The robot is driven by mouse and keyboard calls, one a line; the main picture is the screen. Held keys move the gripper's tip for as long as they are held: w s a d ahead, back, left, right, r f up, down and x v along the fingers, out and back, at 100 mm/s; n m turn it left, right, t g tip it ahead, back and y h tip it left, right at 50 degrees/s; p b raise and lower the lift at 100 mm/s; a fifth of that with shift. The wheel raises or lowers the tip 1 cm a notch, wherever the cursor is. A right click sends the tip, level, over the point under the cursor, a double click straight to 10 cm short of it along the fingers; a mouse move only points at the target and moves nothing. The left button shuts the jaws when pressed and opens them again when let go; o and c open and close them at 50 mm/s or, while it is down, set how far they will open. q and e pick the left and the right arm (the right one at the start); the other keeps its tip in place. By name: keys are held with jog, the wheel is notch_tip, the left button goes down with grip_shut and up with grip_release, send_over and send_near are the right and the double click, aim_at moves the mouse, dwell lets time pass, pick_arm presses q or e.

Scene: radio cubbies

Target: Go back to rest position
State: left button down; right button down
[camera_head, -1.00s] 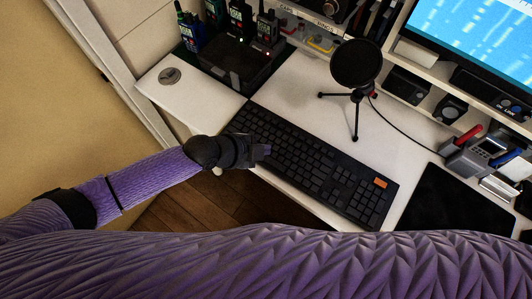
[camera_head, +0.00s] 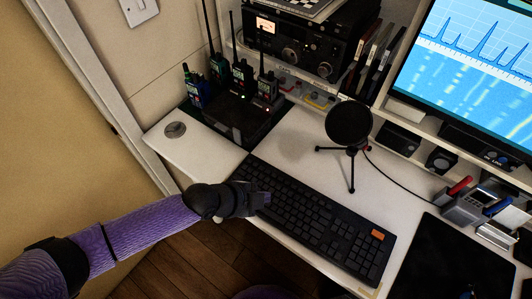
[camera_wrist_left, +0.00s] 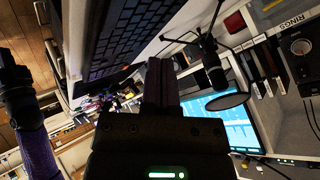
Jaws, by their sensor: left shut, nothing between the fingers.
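My left gripper (camera_head: 258,200) is at the left end of the black keyboard (camera_head: 310,213), over or just beside the desk's front edge. Its purple arm comes in from the left. In the left wrist view its dark fingers (camera_wrist_left: 161,85) are together with nothing between them. The same view shows a purple arm of mine with a black end (camera_wrist_left: 18,85) at the left edge, which looks like my right arm. Its fingers cannot be made out. In the head view only a sliver of purple shows at the bottom edge.
The white desk (camera_head: 300,150) holds a microphone on a tripod (camera_head: 349,124), handheld radios in a dark tray (camera_head: 245,110), a black mat (camera_head: 455,262) and a pen holder (camera_head: 466,207). A monitor (camera_head: 475,60) stands behind. Wooden floor (camera_head: 200,262) shows below the desk's front.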

pick_arm(q)
jog(key=shift+s, duration=0.1)
jog(key=s+d+r+n, duration=0.3)
jog(key=s+r+n, duration=0.1)
jog(key=s+n, duration=0.15)
jog(key=s+a+n+g+y, duration=0.1)
jog(key=s+a+n+y, duration=0.35)
jog(key=a+n, duration=0.35)
jog(key=s+a+n+g+y, duration=0.1)
jog(key=s+a+n+y, duration=0.2)
jog(key=s+a+n, duration=0.45)
notch_tip(320, 180, down, 16)
jog(key=a+f+m, duration=0.1)
jog(key=a+m, duration=0.1)
jog(key=s+a+f+g, duration=0.2)
jog(key=s+f, duration=0.8)
jog(key=s, duration=0.3)
jog(key=shift+a+m+y, duration=0.3)
jog(key=shift+y, duration=0.05)
